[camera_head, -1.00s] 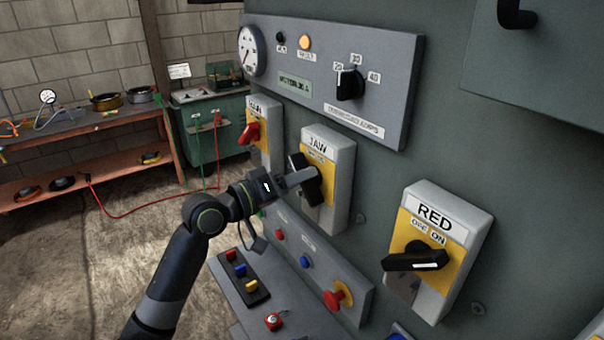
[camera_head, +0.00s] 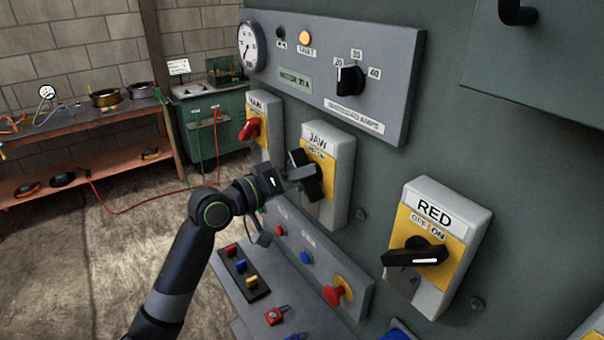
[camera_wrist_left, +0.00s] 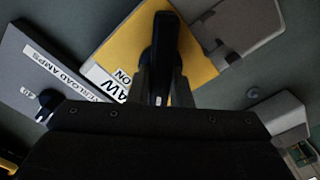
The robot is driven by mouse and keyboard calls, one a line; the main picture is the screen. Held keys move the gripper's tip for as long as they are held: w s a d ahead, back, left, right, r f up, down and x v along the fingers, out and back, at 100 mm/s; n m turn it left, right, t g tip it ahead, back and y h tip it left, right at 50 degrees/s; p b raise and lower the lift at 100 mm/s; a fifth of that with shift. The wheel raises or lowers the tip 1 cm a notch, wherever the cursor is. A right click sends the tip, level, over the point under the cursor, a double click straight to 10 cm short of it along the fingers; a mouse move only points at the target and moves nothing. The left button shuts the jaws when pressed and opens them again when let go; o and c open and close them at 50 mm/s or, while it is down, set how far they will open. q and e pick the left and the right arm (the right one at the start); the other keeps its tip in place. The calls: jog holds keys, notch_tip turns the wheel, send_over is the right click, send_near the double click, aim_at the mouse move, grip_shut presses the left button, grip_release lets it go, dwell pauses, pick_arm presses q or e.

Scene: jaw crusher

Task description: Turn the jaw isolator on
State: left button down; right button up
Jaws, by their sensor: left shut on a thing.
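The jaw isolator (camera_head: 338,150) is a white box with a yellow face, labelled JAW, on the green panel. Its black handle (camera_head: 306,178) stands close to upright, tilted a little. My left gripper (camera_head: 300,174) reaches it from the left and is shut on the handle. In the left wrist view the black handle (camera_wrist_left: 163,50) sits between the fingers of my left gripper (camera_wrist_left: 160,85), over the yellow plate (camera_wrist_left: 120,50). The gripper covers part of the small lettering. My right gripper is not in view.
A main isolator with a red handle (camera_head: 250,129) is left of it, and a RED isolator with a black handle (camera_head: 415,254) is right. Below is a sloped desk with buttons and a red mushroom knob (camera_head: 336,294). A dial panel (camera_head: 330,75) is above.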

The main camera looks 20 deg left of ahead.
pick_arm(q)
jog(key=shift+f+m+b, duration=0.15)
jog(key=shift+m+b, duration=1.25)
jog(key=shift+b, duration=0.05)
jog(key=m+b, duration=0.6)
jog(key=shift+s+d, duration=0.1)
jog(key=shift+d, duration=0.1)
jog(key=m+b, duration=0.4)
jog(key=m, duration=0.1)
jog(key=shift+s+m, duration=0.1)
jog(key=shift+m, duration=0.2)
jog(key=shift+d+m+b, duration=0.15)
jog(key=shift+m+b, duration=1.1)
jog(key=shift+m, duration=0.65)
jog(key=c, duration=1.3)
grip_release()
